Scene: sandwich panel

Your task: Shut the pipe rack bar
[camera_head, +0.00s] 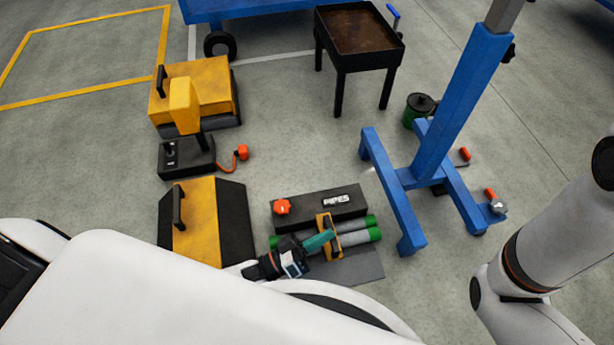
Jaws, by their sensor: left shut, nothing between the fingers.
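The pipe rack (298,208) is a dark box marked "PIPES" with a red knob (282,206) at its left end. Grey pipes with green ends (360,237) lie along its front side. The yellow bar (325,222) stands across the pipes near their middle; whether it is latched cannot be told. My left gripper (322,240) is shut and empty, its teal fingers at the bar's left side, touching or very close to it. The gripper hides part of the pipes. My right arm is at the right edge; its gripper is out of view.
A blue stand (437,140) with spread legs is right of the rack. A yellow and black case (205,218) lies to the left, with a yellow machine (200,90) behind. A dark metal table (358,35) and a green can (417,107) stand farther back.

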